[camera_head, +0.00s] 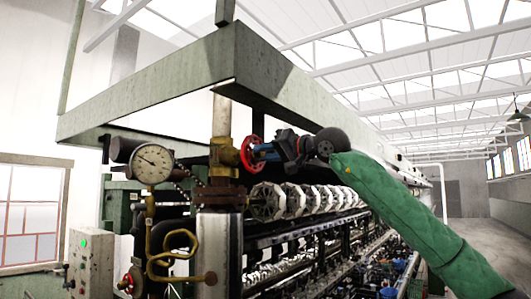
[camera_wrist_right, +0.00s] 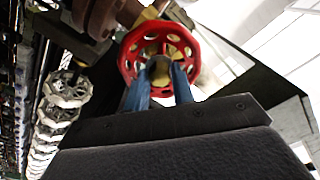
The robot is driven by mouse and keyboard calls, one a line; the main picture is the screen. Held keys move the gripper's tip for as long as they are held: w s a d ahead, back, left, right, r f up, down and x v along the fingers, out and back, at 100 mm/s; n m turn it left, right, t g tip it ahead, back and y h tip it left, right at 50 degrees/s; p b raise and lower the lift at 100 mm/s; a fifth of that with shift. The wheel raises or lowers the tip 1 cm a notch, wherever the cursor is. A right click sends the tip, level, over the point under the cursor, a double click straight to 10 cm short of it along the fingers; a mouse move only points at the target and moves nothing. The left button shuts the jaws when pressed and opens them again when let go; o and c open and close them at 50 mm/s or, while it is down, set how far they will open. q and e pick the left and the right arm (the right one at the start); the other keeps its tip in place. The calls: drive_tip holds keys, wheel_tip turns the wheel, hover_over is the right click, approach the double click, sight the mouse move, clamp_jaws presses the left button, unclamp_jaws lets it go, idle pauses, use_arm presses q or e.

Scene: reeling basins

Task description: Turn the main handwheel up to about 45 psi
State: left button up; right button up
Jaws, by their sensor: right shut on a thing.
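The red main handwheel (camera_head: 249,154) sits on a brass valve (camera_head: 223,154) on the vertical pipe in the head view. It also shows in the right wrist view (camera_wrist_right: 134,48), with round holes in its face. My right gripper (camera_head: 258,153) comes from the right and is shut on the handwheel, its blue fingers (camera_wrist_right: 159,86) at the wheel's middle. The white round pressure gauge (camera_head: 153,164) is left of the valve; its needle is visible but its figures are too small to read. My left gripper is not in view.
A long reeling machine with pale reels (camera_head: 268,201) runs back to the right under a green-grey overhead frame (camera_head: 160,100). A curved brass pipe (camera_head: 158,262) and a grey control box (camera_head: 91,262) with a green light stand lower left.

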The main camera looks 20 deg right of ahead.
drive_tip(key=shift+a+f, duration=0.1)
drive_tip(key=shift+f, duration=0.1)
drive_tip(key=o, duration=0.8)
drive_tip(key=shift+r, duration=0.1)
drive_tip(key=shift+o, duration=0.2)
